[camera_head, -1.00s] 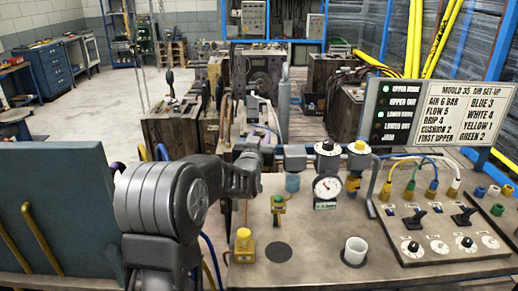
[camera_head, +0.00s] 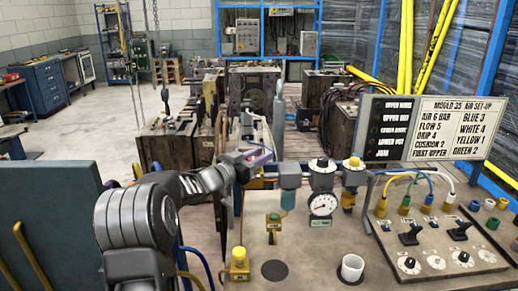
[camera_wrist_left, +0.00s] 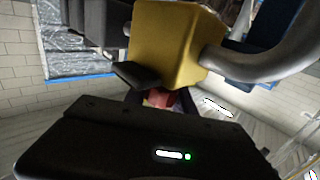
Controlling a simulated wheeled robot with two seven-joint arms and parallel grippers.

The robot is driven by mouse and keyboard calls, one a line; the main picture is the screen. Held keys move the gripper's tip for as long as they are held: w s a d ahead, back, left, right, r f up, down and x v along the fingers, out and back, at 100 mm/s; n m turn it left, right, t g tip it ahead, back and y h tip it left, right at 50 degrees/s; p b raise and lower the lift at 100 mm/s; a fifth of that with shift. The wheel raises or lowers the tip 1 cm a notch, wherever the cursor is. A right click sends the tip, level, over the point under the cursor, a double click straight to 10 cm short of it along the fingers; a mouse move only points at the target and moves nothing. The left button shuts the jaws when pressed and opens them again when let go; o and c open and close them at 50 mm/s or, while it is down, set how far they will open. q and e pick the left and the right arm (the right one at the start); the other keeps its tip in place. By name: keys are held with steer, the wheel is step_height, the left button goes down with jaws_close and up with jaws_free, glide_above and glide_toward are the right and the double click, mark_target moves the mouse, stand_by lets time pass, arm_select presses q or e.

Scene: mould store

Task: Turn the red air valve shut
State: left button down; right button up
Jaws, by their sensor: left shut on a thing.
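The red valve handle (camera_wrist_left: 160,97) shows as a small patch in the left wrist view, just below a yellow valve body (camera_wrist_left: 178,42). My left gripper (camera_wrist_left: 150,88) is shut on this red handle, with dark fingers beside it. In the head view my left gripper (camera_head: 258,158) is at the left end of the air line, and it hides most of the valve there. The round pressure gauge (camera_head: 322,205) hangs on the same line to the right, its needle pointing left. My right gripper is in neither view.
The sign panel (camera_head: 390,130) stands behind the bench, its lamps dark. Old moulds (camera_head: 255,95) stand behind on the floor.

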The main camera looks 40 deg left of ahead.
mark_target(250, 160)
arm_select(q)
steer(key=shift+r, duration=0.1)
stand_by(0.3)
steer(key=c, duration=1)
jaws_free()
steer(key=shift+c, duration=0.2)
steer(key=shift+s+a, duration=0.1)
steer(key=shift+s, duration=0.45)
steer(key=s, duration=0.2)
steer(key=s+b, duration=0.1)
steer(key=s, duration=0.1)
steer(key=s+a, duration=0.1)
steer(key=s, duration=0.1)
steer(key=shift+s+b, duration=0.3)
steer(key=shift+b, duration=0.05)
steer(key=shift+d, duration=0.1)
